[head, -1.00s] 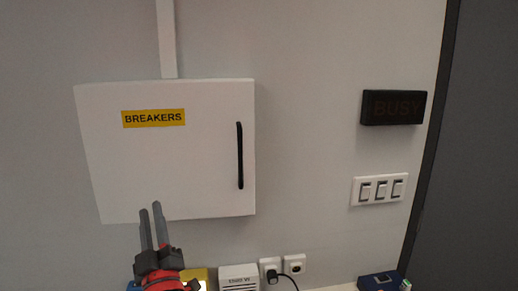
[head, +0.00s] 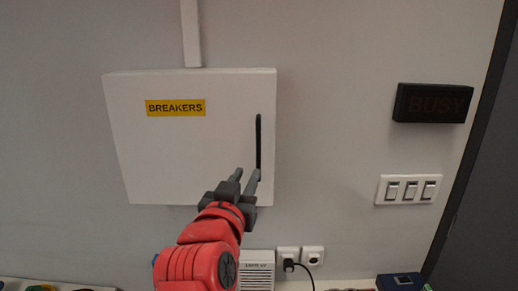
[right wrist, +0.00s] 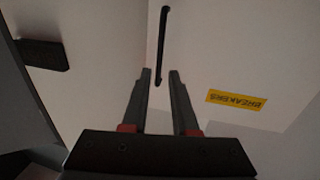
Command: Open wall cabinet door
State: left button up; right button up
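The white wall cabinet (head: 150,160) hangs on the wall with a yellow BREAKERS label (head: 175,108). Its door looks shut. A black vertical bar handle (head: 258,142) is near the door's right edge. My right gripper (head: 248,174) is open in front of the lower end of the handle and hides part of it. In the right wrist view the two fingers of my right gripper (right wrist: 160,74) are apart, with nothing between them. The handle (right wrist: 162,40) shows ahead, its near end close to the gap between the fingertips. The left gripper is not in view.
A black BUSY sign (head: 432,103) and a white triple switch plate (head: 408,189) are on the wall to the right. Wall sockets (head: 300,255), one with a black plug, sit below the cabinet. The wall between cabinet and switches is clear.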

aim_at(258, 154)
jog(key=w+p, duration=0.1)
jog(key=w, duration=0.2)
jog(key=w+d+p, duration=0.1)
jog(key=w, duration=0.3)
jog(key=w+d+p, duration=0.1)
jog(key=w, duration=0.3)
jog(key=shift+d+p, duration=0.15)
jog(key=shift+p, duration=0.15)
jog(key=shift+w, duration=0.4)
grip_shut()
dwell(0.4)
